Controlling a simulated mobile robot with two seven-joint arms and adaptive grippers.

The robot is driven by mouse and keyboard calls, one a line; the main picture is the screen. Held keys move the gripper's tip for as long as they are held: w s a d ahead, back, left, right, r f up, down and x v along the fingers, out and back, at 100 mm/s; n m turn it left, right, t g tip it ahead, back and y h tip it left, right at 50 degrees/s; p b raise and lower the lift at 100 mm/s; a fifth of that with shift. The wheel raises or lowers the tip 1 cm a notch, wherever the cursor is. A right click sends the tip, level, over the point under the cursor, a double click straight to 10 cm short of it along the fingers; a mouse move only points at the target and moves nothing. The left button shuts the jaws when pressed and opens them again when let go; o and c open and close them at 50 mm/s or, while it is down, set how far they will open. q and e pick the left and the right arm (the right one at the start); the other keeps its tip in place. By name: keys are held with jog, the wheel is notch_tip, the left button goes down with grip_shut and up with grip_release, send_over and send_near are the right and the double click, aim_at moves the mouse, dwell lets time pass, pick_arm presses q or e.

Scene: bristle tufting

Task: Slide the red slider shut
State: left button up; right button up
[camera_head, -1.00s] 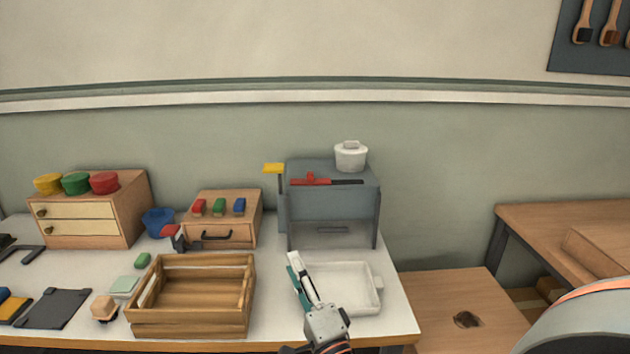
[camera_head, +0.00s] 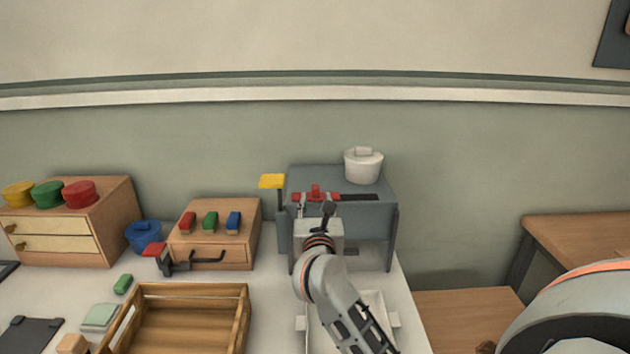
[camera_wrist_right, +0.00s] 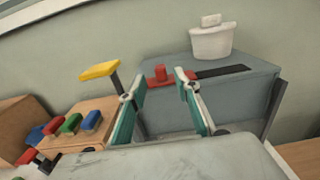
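The red slider (camera_head: 316,196) sits in a dark slot along the top front of a grey machine (camera_head: 365,220). It has a raised red knob and lies at the left of the slot; the black strip (camera_head: 360,197) right of it is uncovered. My right gripper (camera_head: 314,210) is at the machine's front, just in front of the slider. In the right wrist view its teal-padded fingers (camera_wrist_right: 159,93) are apart with nothing between them, and the slider's knob (camera_wrist_right: 160,73) shows beyond, between the tips. I cannot tell whether they touch the slider. My left gripper is out of view.
A white lidded pot (camera_head: 363,166) stands on the machine's top right. A yellow-topped post (camera_head: 272,182) rises at its left side. A white tray (camera_head: 375,305) lies below my right arm, and a wooden crate (camera_head: 243,325) stands left of it.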

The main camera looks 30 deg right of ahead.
aim_at(315, 190)
jog(key=shift+w+d+r, duration=0.2)
jog(key=shift+w+d, duration=0.1)
jog(key=shift+w, duration=0.25)
jog(key=shift+x, duration=3.2)
jog(key=shift+f, duration=0.1)
grip_shut()
